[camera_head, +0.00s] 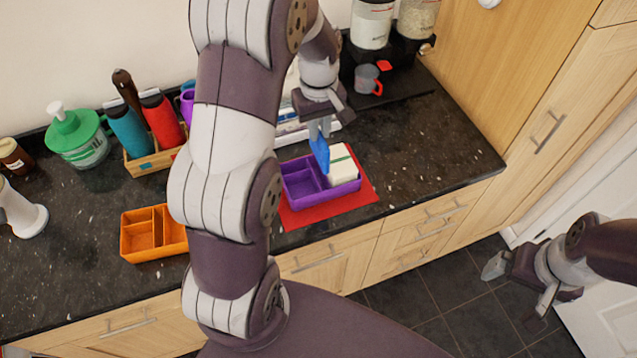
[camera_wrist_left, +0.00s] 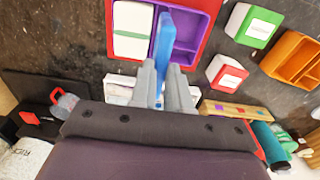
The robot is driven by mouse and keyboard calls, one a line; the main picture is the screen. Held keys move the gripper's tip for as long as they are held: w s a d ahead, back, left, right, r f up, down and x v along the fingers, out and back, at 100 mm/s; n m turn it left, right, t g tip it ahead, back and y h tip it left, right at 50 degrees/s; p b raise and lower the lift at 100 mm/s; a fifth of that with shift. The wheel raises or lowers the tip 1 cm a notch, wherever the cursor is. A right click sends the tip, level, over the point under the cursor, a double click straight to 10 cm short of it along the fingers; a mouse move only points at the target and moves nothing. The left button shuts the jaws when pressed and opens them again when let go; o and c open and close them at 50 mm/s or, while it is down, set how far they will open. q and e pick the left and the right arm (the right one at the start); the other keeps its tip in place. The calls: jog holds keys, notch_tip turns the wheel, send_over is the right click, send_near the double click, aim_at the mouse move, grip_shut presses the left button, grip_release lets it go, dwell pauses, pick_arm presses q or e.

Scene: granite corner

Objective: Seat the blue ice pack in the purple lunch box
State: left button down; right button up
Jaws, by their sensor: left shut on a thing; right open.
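The blue ice pack (camera_head: 320,153) is a thin blue slab held on edge by my left gripper (camera_head: 321,122), which is shut on it. The ice pack also shows between the fingers in the left wrist view (camera_wrist_left: 163,50). The purple lunch box (camera_head: 311,197) lies on a red mat (camera_head: 330,210) on the counter. The ice pack is over the lunch box; I cannot tell whether it touches it. A white box with a green band (camera_head: 343,168) sits in the lunch box's right side. Its left compartments look empty. My right gripper (camera_head: 513,290) is open and empty, off the counter.
An orange divided box (camera_head: 150,235) stands at the left, partly behind my left arm. At the back are a wooden caddy with bottles (camera_head: 150,163), a green-lidded jar (camera_head: 78,138) and a clear cup with a red handle (camera_head: 367,79). The counter right of the mat is clear.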

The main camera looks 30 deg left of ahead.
aim_at(319, 157)
pick_arm(q)
jog(key=f, duration=0.2)
jog(key=f+p, duration=0.1)
jog(key=f, duration=0.2)
jog(key=w+f, duration=0.1)
jog(key=f, duration=0.1)
jog(key=shift+a+f+p, duration=0.2)
jog(key=shift+a+p, duration=0.2)
jog(key=f, duration=0.2)
jog(key=shift+s+d+f+p, duration=0.15)
jog(key=shift+s+f+p, duration=0.1)
jog(key=shift+f+p, duration=0.15)
jog(key=shift+s+d+f, duration=0.1)
jog(key=shift+f, duration=0.3)
jog(key=c, duration=1.2)
grip_release()
jog(key=shift+o, duration=0.5)
jog(key=shift+r, duration=0.1)
pick_arm(e)
jog(key=shift+w+a+r, duration=0.1)
jog(key=shift+w+r, duration=0.05)
jog(key=shift+r, duration=0.3)
jog(key=shift+w+a+r, duration=0.1)
jog(key=shift+w+r, duration=0.05)
jog(key=shift+r, duration=0.3)
